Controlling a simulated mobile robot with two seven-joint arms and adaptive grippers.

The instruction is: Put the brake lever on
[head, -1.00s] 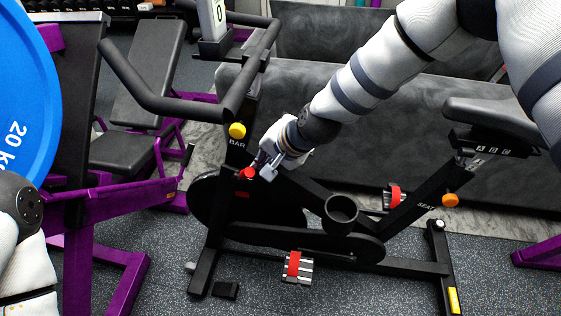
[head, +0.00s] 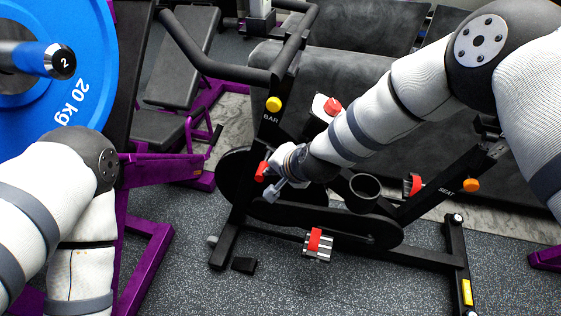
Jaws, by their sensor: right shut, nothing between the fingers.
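The red brake lever (head: 261,171) is on the black exercise bike (head: 287,85), on the front post below the BAR label and the yellow knob (head: 273,104). My right gripper (head: 267,193) is shut and empty, just below and to the right of the lever. Whether its fingers touch the lever cannot be told at this size. My right wrist hides part of the bike frame behind it. My left arm comes in at the lower left, but its gripper is out of view.
A blue 20 kg plate (head: 85,130) on a purple rack stands close at the left. A cup holder (head: 364,187), red-strapped pedals (head: 318,242) and an orange seat knob (head: 471,185) are on the bike. A white object with a red top (head: 333,106) shows behind my right arm.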

